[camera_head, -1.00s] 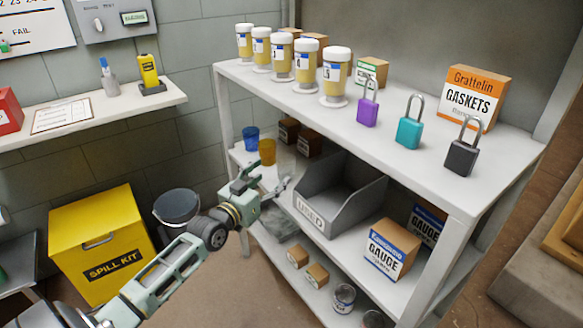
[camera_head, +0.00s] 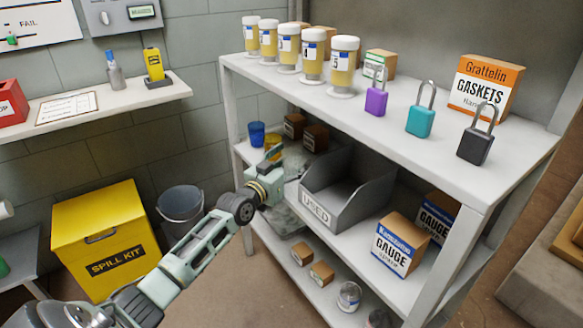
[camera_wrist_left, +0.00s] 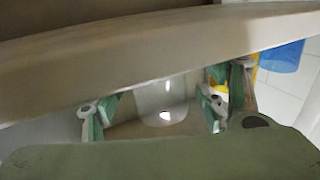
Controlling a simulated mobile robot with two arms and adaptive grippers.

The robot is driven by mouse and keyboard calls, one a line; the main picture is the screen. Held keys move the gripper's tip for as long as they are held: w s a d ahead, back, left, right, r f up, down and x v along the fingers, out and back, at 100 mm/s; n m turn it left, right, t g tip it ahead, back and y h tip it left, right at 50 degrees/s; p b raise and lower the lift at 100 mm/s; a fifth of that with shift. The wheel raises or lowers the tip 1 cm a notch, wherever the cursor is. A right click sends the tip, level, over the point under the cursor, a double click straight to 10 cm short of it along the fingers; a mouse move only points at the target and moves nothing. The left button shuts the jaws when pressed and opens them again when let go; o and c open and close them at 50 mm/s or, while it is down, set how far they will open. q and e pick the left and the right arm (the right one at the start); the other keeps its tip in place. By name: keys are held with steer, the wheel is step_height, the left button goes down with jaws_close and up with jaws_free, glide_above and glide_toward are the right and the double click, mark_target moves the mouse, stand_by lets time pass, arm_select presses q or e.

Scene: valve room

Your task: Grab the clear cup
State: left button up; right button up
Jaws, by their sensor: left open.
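The clear cup (camera_wrist_left: 165,98) shows in the left wrist view as a pale see-through shape between my two green fingers. My left gripper (camera_wrist_left: 155,108) is open around it, one finger at each side, with a gap visible at the left; I cannot tell if the right finger touches it. In the head view my left gripper (camera_head: 272,162) reaches over the middle shelf, and the clear cup cannot be made out clearly there. A blue cup (camera_head: 257,133) and a partly hidden amber cup (camera_head: 272,141) stand behind the gripper. My right gripper is not in view.
The upper shelf (camera_head: 400,140) lies above and behind my gripper. A grey USED bin (camera_head: 345,205) stands close to its right. Brown boxes (camera_head: 315,137) sit behind. A bucket (camera_head: 181,203) and yellow spill kit (camera_head: 100,235) are on the floor at left.

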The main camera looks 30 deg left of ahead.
arm_select(q)
steer(key=c, duration=1.1)
steer(key=shift+r, duration=0.1)
